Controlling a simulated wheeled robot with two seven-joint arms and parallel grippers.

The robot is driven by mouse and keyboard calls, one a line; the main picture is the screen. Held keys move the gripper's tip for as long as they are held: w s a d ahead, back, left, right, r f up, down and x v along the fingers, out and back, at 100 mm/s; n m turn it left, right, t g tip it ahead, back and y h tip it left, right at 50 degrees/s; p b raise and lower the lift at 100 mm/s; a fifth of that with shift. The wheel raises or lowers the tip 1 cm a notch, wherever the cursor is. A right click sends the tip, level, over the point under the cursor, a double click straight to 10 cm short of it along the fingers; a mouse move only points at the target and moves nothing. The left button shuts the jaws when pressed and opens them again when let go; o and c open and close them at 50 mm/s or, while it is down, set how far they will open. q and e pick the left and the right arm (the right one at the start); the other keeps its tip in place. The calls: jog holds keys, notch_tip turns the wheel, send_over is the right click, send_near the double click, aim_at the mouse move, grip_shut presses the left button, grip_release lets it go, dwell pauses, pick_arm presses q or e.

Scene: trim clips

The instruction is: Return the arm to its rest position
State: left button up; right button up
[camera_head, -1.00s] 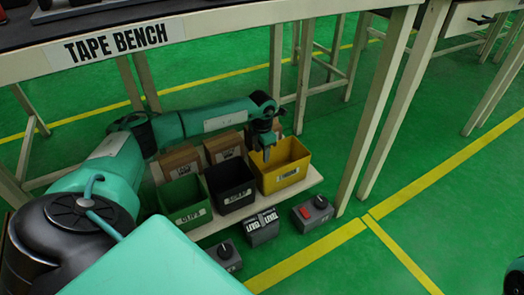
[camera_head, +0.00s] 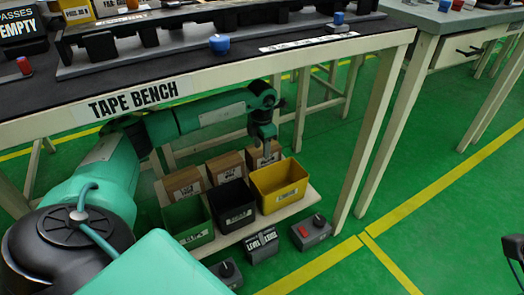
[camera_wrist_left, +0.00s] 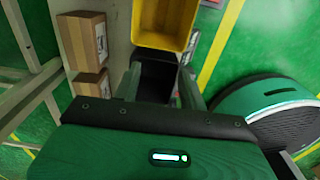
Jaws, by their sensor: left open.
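My left arm (camera_head: 95,180) reaches in from the left, under the front edge of the tape bench (camera_head: 230,75). Its gripper (camera_head: 266,146) points down above the back of the yellow bin (camera_head: 280,185) and is open, with nothing visible between the fingers. In the left wrist view the two fingers (camera_wrist_left: 160,88) stand apart, with the yellow bin (camera_wrist_left: 165,25) beyond them. A dark part at the right edge, likely my right gripper (camera_head: 514,252), is cut off by the frame, so its jaws cannot be judged.
A green bin (camera_head: 187,222) and a black bin (camera_head: 232,205) stand beside the yellow one on a low shelf, with cardboard boxes (camera_head: 184,184) behind. Grey control boxes (camera_head: 311,232) sit in front. The bench legs (camera_head: 375,130) stand to the right. Green floor there is open.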

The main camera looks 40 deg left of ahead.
pick_arm(q)
jog(key=shift+r, duration=0.3)
dwell(0.5)
